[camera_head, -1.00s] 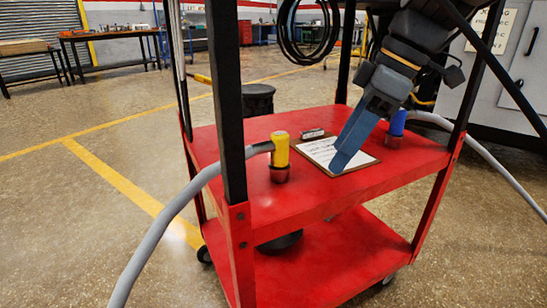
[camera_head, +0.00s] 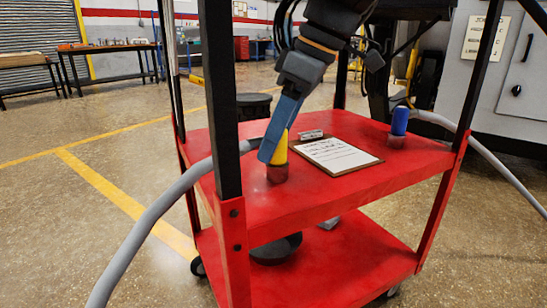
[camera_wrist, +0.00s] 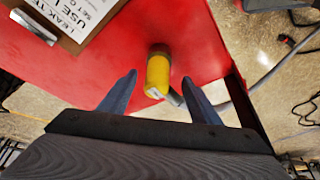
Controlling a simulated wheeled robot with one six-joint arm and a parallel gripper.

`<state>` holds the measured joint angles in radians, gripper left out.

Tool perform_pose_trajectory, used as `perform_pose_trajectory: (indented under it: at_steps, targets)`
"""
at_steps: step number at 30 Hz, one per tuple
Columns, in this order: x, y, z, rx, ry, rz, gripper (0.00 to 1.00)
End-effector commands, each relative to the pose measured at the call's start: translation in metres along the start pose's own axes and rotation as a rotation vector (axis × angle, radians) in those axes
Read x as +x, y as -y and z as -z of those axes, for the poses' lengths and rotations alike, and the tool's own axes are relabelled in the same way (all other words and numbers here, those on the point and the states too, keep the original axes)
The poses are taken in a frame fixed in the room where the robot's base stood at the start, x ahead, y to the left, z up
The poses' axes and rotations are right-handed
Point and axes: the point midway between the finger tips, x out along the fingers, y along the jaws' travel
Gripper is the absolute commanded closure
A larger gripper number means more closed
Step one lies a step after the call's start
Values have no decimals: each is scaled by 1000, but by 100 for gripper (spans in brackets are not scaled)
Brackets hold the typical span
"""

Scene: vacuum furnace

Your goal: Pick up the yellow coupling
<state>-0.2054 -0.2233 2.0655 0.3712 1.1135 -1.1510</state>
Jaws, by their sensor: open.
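The yellow coupling (camera_head: 281,147) stands upright on a dark red holder (camera_head: 277,173) at the left front of the cart's red top shelf. A grey hose (camera_head: 165,212) runs from it to the left and down. My gripper (camera_head: 270,155) is in front of the coupling in the head view and hides part of it. In the wrist view the coupling (camera_wrist: 158,75) lies between the two spread blue fingers of my gripper (camera_wrist: 159,88), with a gap on each side. No contact shows. The gripper is open and empty.
A clipboard (camera_head: 337,156) lies on the shelf (camera_head: 330,190) right of the coupling. A blue coupling (camera_head: 400,121) with its own hose stands at the shelf's right end. A black cart post (camera_head: 220,100) rises close to the left.

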Motion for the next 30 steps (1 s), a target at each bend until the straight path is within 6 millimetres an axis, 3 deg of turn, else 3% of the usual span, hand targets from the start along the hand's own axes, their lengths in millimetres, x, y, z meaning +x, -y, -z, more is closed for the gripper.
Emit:
perform_pose_trajectory:
  at_steps: [9, 17, 27, 30]
  targets:
    - [41, 0, -1, -1, 0, 1, 43]
    - [42, 0, 0, 0, 0, 0, 43]
    - [42, 0, 0, 0, 0, 0, 97]
    - [42, 0, 0, 0, -1, -1, 97]
